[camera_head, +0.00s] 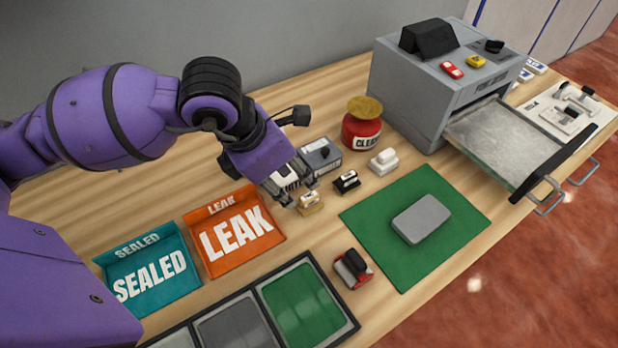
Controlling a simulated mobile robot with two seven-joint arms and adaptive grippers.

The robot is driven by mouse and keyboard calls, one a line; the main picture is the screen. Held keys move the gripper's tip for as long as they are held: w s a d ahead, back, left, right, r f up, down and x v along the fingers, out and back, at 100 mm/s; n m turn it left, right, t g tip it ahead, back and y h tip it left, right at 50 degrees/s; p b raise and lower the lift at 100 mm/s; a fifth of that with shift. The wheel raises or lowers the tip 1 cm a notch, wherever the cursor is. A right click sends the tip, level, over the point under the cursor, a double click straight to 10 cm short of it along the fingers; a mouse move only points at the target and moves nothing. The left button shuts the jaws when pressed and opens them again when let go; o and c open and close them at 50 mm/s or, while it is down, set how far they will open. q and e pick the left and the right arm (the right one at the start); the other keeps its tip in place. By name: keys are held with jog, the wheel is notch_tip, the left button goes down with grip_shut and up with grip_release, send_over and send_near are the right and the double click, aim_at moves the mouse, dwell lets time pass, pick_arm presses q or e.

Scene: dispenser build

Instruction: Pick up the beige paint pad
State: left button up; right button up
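The beige paint pad (310,204) is a small tan block with a dark mark on its top. It sits on the wooden table, right of the orange LEAK tray. My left gripper (300,191) is just above and behind it, pointing down. Its fingers are spread, with one at the left and one at the right, and nothing shows held between them. The fingers partly overlap the pad in the head view, so I cannot tell whether they touch it. My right gripper is not in view.
Close by are a black pad (347,182), a white pad (383,161), a grey box (321,155) and a red jar (362,128). A red-black pad (352,269) is nearer the front. The LEAK tray (240,235) is left; a green mat (455,245) is right.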

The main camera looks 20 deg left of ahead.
aim_at(308, 196)
pick_arm(q)
jog(key=x, duration=0.3)
jog(key=d+x, duration=0.1)
jog(key=x, duration=0.3)
jog(key=shift+s+f, duration=0.1)
jog(key=shift+s, duration=0.05)
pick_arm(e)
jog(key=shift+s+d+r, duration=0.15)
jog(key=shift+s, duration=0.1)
pick_arm(q)
jog(key=c, duration=0.7)
jog(key=shift+c, duration=0.2)
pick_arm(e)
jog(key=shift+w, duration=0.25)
